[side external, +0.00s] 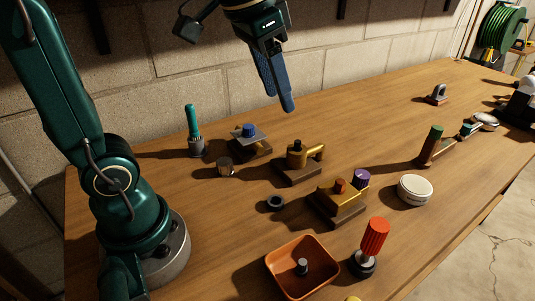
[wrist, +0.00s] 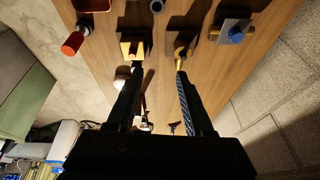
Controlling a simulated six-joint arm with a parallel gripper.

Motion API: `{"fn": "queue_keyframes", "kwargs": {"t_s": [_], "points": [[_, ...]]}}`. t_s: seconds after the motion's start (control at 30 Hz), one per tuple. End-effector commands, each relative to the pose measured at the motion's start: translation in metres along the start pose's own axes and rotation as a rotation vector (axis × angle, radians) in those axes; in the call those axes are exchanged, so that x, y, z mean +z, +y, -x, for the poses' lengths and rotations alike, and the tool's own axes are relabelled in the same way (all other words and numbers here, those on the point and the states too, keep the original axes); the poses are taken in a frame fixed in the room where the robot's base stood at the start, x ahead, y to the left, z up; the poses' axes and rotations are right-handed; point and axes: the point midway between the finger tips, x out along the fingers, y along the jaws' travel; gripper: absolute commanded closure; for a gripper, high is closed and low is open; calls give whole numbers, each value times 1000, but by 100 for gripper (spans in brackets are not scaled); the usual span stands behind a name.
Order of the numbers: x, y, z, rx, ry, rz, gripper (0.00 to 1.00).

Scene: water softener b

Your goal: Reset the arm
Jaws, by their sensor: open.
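My gripper (side external: 279,101) hangs high over the back of the wooden bench, near the block wall, with its blue fingers pointing down. It holds nothing. In the wrist view the two fingers of my gripper (wrist: 159,69) are spread apart, with bare bench and small fixtures showing between and beyond them. The nearest things under it in the side view are a brass valve fixture (side external: 297,155) and a grey fixture with a blue knob (side external: 249,131); both are well below the fingers.
An orange bin (side external: 302,267) with a small grey part inside is at the front. A red-handled tool (side external: 374,238) stands beside it. A teal-handled tool (side external: 192,124), a brass fixture with a purple cap (side external: 361,179) and a white round container (side external: 414,190) stand on the bench (side external: 365,120).

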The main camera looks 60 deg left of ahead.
Motion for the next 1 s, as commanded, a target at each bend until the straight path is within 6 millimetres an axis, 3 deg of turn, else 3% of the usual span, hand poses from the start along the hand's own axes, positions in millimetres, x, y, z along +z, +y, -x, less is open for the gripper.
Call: {"fn": "queue_keyframes", "kwargs": {"t_s": [0.2, 0.5, 0.63, 1.0], "points": [[54, 20, 3, 6, 98, 9, 48], [108, 32, -30, 19, 140, 63, 48], [114, 33, -40, 21, 129, 88, 48], [110, 32, -38, 21, 145, 100, 48]]}}
